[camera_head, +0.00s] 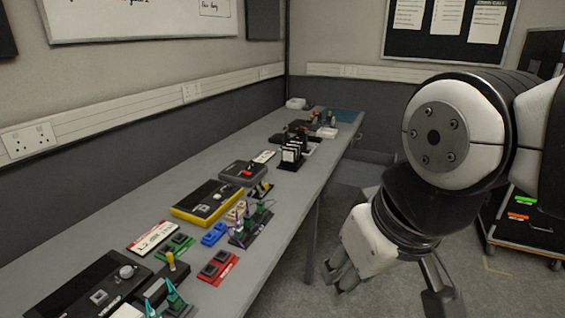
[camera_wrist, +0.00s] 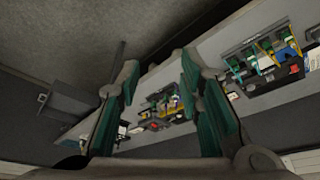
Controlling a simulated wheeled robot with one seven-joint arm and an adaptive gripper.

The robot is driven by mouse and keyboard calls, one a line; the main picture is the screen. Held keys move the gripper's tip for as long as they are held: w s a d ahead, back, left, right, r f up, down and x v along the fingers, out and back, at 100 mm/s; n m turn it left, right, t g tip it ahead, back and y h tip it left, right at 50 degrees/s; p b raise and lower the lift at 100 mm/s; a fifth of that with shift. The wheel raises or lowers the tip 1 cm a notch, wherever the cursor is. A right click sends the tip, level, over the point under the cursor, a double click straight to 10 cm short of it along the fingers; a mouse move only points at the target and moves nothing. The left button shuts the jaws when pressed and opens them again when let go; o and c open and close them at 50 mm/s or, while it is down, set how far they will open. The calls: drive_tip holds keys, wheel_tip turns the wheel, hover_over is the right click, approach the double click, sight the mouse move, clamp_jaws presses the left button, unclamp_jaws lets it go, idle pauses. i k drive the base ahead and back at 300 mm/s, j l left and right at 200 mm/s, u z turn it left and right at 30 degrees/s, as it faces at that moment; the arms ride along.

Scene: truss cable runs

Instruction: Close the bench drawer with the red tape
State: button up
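I cannot make out a drawer with red tape in either view. A dark box-like unit (camera_wrist: 85,98) shows beside the bench edge in the wrist view; I cannot tell whether it is a drawer. The grey bench (camera_head: 285,213) runs along the left wall in the head view and shows tilted in the wrist view (camera_wrist: 217,42). My gripper (camera_head: 338,275) hangs in front of the bench, to the right of its front edge. In the wrist view my gripper (camera_wrist: 160,70) has its two fingers apart with nothing between them.
The bench top carries a yellow-edged device (camera_head: 207,202), a red tray (camera_head: 217,267), a black rack (camera_head: 292,152) and several small tools. A dark cart (camera_head: 520,235) with green and orange strips stands at right. Grey floor (camera_head: 380,296) lies open beside the bench.

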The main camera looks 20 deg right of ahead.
sight(355, 168)
drive_tip(key=i+l+z, duration=0.1)
drive_tip(key=l, duration=0.3)
drive_tip(key=i+l+z, duration=0.1)
drive_tip(key=l, duration=0.3)
drive_tip(key=i+l+z, duration=0.1)
drive_tip(key=i+l, duration=0.15)
drive_tip(key=i+l+z, duration=0.1)
drive_tip(key=l, duration=0.35)
drive_tip(key=i+l+z, duration=0.1)
drive_tip(key=i+l, duration=0.3)
drive_tip(key=l, duration=0.2)
drive_tip(key=i+l, duration=0.35)
drive_tip(key=l, duration=0.3)
